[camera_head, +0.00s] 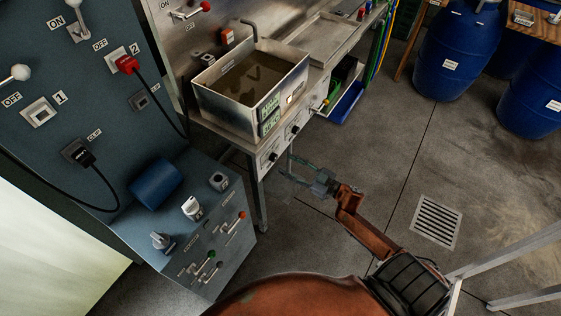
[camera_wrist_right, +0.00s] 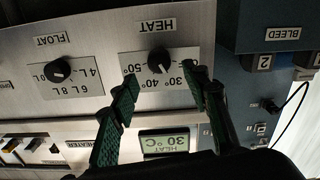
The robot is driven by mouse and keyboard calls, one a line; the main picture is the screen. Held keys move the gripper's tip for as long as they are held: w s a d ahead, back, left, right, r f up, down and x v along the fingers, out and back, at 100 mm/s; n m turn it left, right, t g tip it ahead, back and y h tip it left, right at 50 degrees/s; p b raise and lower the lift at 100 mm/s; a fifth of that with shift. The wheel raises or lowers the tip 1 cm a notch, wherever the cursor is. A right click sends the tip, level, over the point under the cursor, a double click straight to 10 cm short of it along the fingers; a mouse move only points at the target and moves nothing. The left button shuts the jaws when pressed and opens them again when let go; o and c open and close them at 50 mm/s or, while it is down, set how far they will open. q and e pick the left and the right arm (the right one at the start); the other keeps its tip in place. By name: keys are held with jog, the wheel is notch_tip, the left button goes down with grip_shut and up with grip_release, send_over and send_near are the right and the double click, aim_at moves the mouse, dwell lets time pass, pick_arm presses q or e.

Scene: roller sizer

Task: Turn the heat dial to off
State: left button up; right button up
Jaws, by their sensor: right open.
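My right gripper (camera_wrist_right: 166,84) is open and empty. Its two green-padded fingers reach toward the plate, one on each side of the dial, with no contact visible. In the head view the right gripper (camera_head: 288,164) is just in front of the bench. My left gripper is not in view.
The float dial (camera_wrist_right: 58,70) sits beside the heat dial. A heat display (camera_wrist_right: 170,143) reads 30 °C. A metal tank of brownish liquid (camera_head: 252,82) stands above the dials. A blue-grey switch cabinet (camera_head: 120,160) stands left. A floor drain (camera_head: 436,222) lies right, with open floor around it.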

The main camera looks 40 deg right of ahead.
aim_at(276, 158)
jog(key=shift+x, duration=2.05)
jog(key=shift+c, duration=0.2)
jog(key=shift+f, duration=0.1)
jog(key=c, duration=1.1)
